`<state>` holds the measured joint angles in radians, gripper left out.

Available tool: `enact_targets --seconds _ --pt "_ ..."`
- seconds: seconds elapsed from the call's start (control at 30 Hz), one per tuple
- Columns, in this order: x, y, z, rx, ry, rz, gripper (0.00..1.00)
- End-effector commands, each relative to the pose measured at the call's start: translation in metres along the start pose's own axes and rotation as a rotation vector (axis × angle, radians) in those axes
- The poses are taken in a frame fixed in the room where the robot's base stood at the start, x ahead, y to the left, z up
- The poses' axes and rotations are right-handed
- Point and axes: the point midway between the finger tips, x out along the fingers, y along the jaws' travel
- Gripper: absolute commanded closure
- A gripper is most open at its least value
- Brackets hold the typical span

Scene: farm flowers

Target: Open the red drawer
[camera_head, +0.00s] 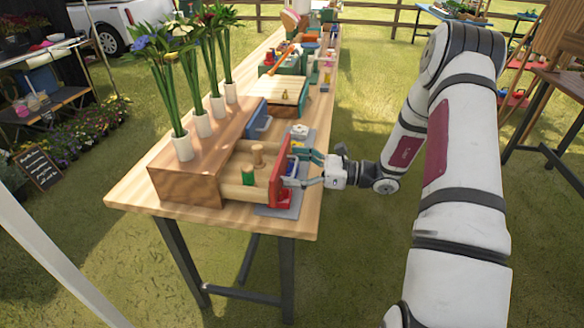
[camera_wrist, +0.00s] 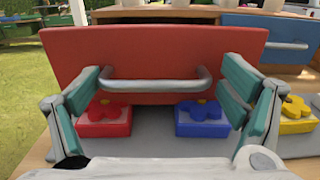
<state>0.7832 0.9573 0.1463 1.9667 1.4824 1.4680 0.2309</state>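The red drawer (camera_head: 281,170) stands pulled out from the wooden box (camera_head: 186,183) on the long table. Inside it are a green cylinder (camera_head: 248,176) and a wooden peg (camera_head: 257,155). Its red front fills the upper middle of the wrist view (camera_wrist: 155,55), with a grey bar handle (camera_wrist: 157,86) across it. My gripper (camera_head: 304,169) is at the drawer front. In the wrist view my gripper (camera_wrist: 163,88) is open, its green-padded fingers wide apart on either side of the handle. Whether a finger touches the handle's ends I cannot tell.
A blue drawer (camera_head: 256,123) is beside the red one. White vases (camera_head: 182,147) with flowers stand on the box. Grass is clear right of the table.

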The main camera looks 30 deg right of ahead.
Motion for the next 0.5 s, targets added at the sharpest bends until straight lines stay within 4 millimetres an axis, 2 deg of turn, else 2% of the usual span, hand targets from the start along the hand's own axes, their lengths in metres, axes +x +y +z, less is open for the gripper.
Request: enact_targets --seconds 0.17,0.5 --pt "-0.014 0.000 -0.001 -0.001 0.002 -0.002 0.09" --pt "-0.080 0.002 0.000 0.002 -0.001 0.004 0.09"
